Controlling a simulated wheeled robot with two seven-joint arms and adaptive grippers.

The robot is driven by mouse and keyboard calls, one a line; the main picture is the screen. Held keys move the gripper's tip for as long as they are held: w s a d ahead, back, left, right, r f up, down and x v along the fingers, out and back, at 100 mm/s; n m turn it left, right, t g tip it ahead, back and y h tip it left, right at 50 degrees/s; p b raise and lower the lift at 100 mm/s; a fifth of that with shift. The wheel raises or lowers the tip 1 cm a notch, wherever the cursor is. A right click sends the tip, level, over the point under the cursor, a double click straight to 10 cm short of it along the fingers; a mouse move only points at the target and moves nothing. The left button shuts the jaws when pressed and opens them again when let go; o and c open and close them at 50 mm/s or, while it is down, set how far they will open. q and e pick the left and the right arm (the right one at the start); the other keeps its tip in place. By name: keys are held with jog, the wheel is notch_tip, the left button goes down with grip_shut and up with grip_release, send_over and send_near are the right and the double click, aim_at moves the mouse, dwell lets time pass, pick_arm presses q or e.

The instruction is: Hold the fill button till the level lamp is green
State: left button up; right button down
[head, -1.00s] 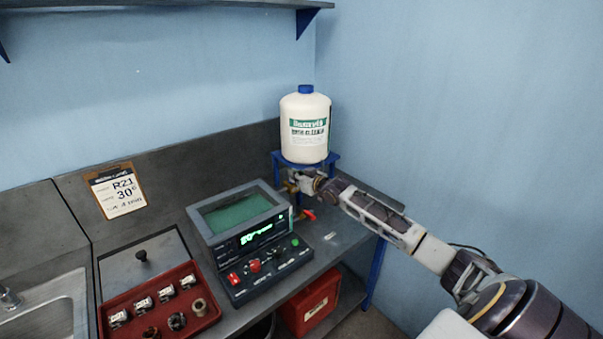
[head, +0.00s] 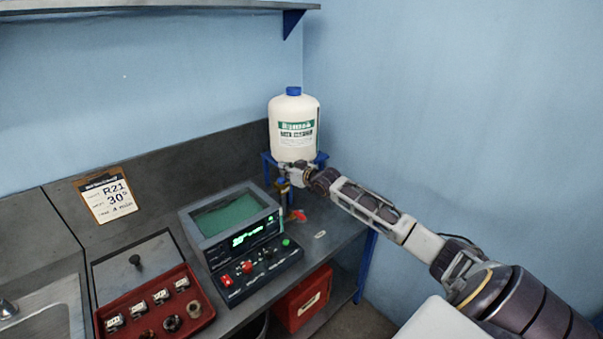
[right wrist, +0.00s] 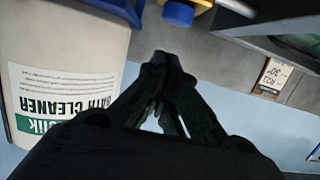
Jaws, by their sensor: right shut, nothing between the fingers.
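The control unit (head: 222,247) stands on the bench, with a green-lit display (head: 252,235) and a sloped front panel. The panel carries a red switch (head: 227,281), a red round knob (head: 247,266) and a green round piece (head: 287,242). Its labels are too small to read, so I cannot tell which is the fill button or the level lamp. My right gripper (head: 283,185) is shut and empty, behind the panel by the foot of the white bottle (head: 294,130). In the right wrist view its fingertips (right wrist: 168,62) meet, beside the bottle (right wrist: 65,70). My left gripper is not in view.
The bottle sits on a blue stand (head: 268,164), with a red lever (head: 298,215) below it. A red tray (head: 201,310) of small parts lies at the front left. A card (head: 107,195) leans at the back. A red bin (head: 302,299) is under the bench.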

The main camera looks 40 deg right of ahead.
jog(key=b+v, duration=0.2)
jog(key=v, duration=0.7)
dwell(0.9)
jog(key=shift+s, duration=0.2)
jog(key=shift+s+f, duration=0.1)
dwell(1.2)
